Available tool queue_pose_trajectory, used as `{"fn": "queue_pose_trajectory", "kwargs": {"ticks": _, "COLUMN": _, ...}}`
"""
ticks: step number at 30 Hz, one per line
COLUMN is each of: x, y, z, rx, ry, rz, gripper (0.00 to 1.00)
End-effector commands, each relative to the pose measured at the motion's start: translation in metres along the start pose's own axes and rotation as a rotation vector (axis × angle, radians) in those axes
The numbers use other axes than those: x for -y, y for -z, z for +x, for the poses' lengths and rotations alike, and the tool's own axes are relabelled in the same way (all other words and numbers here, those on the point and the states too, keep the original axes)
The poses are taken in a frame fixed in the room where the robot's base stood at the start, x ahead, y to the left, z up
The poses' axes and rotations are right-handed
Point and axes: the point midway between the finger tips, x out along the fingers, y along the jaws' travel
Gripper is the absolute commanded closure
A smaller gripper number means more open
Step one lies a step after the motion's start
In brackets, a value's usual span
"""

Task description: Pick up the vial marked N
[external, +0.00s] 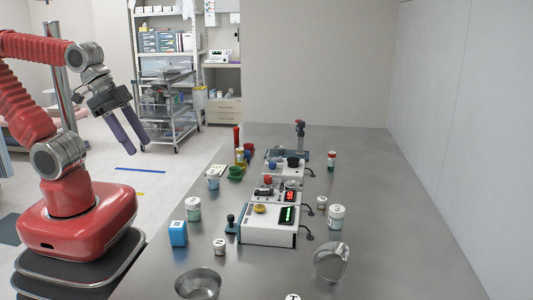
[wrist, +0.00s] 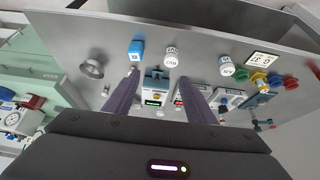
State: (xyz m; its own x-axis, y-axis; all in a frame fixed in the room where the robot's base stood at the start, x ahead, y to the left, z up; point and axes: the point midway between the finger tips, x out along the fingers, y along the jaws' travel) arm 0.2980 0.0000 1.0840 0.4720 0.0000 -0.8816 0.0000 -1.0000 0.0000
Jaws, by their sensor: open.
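Several white-lidded vials stand on the steel table, and their marks are too small to read surely, so I cannot tell which is N. In the external view one vial (external: 193,209) is at the left, a small one (external: 219,247) nearer the front, another (external: 336,217) at the right, and one (external: 213,179) farther back. The wrist view shows two white-lidded vials, one near the middle (wrist: 170,57) and one farther right (wrist: 227,67). My gripper (external: 138,147) is open and empty, raised left of the table and apart from every vial; its two fingers (wrist: 159,78) frame the wrist view.
A white device (external: 269,228) with a green display stands mid-table, with more devices behind it. A blue box (external: 178,233) and metal bowls (external: 331,262) are near the front. A red-capped container (external: 331,160) is at the back.

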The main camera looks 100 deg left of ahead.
Motion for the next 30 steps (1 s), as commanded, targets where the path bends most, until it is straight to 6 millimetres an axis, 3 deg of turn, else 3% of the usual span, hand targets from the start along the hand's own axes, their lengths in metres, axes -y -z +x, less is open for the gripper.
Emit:
{"fn": "queue_pose_trajectory", "kwargs": {"ticks": 9, "x": -0.001, "y": 0.001, "z": 0.000, "rx": -0.001, "ry": -0.002, "rz": 0.000, "gripper": 0.55}}
{"fn": "queue_pose_trajectory", "kwargs": {"ticks": 14, "x": -0.015, "y": 0.012, "z": 0.007, "rx": -0.022, "ry": -0.044, "rz": 0.005, "gripper": 0.55}}
{"fn": "queue_pose_trajectory", "kwargs": {"ticks": 30, "x": -0.156, "y": 0.115, "z": 0.064, "rx": -0.252, "ry": -0.365, "rz": -0.106, "gripper": 0.55}}
